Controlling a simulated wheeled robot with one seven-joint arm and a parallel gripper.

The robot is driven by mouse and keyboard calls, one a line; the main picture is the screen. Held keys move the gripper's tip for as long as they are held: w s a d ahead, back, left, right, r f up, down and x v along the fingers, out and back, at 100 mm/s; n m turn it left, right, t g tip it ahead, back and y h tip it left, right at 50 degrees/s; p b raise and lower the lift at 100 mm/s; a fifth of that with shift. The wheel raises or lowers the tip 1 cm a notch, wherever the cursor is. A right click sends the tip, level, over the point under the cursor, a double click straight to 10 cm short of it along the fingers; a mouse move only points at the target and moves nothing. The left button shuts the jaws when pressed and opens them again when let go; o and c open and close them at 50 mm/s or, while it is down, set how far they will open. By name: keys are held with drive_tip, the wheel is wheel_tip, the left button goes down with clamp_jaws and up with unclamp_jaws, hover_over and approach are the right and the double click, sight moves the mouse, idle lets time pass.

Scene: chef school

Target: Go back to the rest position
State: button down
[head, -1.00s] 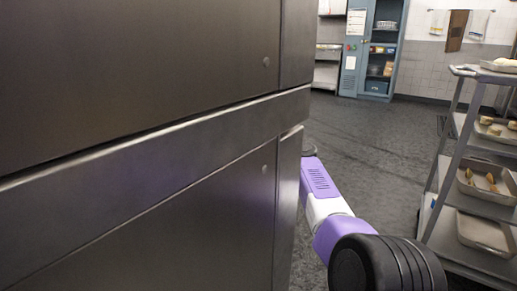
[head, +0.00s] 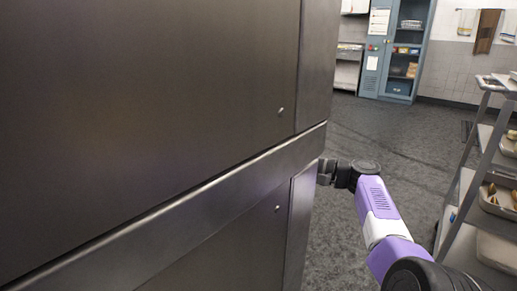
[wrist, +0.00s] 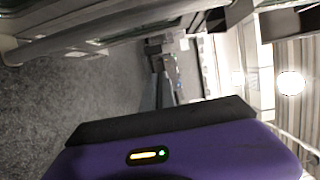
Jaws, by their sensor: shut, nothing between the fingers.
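My arm, purple and white, reaches forward at the lower right of the head view, beside the right edge of a large dark metal cabinet (head: 170,110). Its dark end, with my gripper (head: 325,172), is close to the cabinet's edge, and part of it may be hidden behind that edge. I cannot tell whether it touches. In the wrist view the purple hand housing with a small lit indicator fills the bottom. My gripper's dark fingers (wrist: 163,90) stick out beyond it, shut and empty.
A metal rack cart (head: 478,190) with trays of food stands on the right. Grey floor (head: 400,140) lies open between cabinet and cart.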

drive_tip(key=w+d+f+m+t+h, duration=0.1)
drive_tip(key=w+d+f+t+h, duration=0.3)
drive_tip(key=d, duration=0.3)
drive_tip(key=w+d+f+m+t+h, duration=0.2)
drive_tip(key=d+f+t+h, duration=0.1)
drive_tip(key=d+f+h, duration=0.4)
drive_tip(key=s+d+f+t+h, duration=0.1)
drive_tip(key=s+d+f+h, duration=0.2)
drive_tip(key=s+d+f, duration=0.35)
drive_tip(key=s+d+f+t+h, duration=0.1)
drive_tip(key=s+d+f+h, duration=0.25)
drive_tip(key=s, duration=0.55)
drive_tip(key=s+a+r+n, duration=0.1)
drive_tip(key=s+a+n, duration=0.2)
drive_tip(key=s, duration=1.5)
drive_tip(key=s+a+r+n+g, duration=0.1)
drive_tip(key=s+a+n, duration=0.1)
drive_tip(key=s, duration=1.6)
drive_tip(key=s+a+r+n, duration=0.1)
drive_tip(key=s+a+n, duration=0.2)
drive_tip(key=s, duration=1.5)
wheel_tip(320, 180, up, 36)
drive_tip(key=p, duration=3.6)
drive_tip(key=shift+y, duration=0.45)
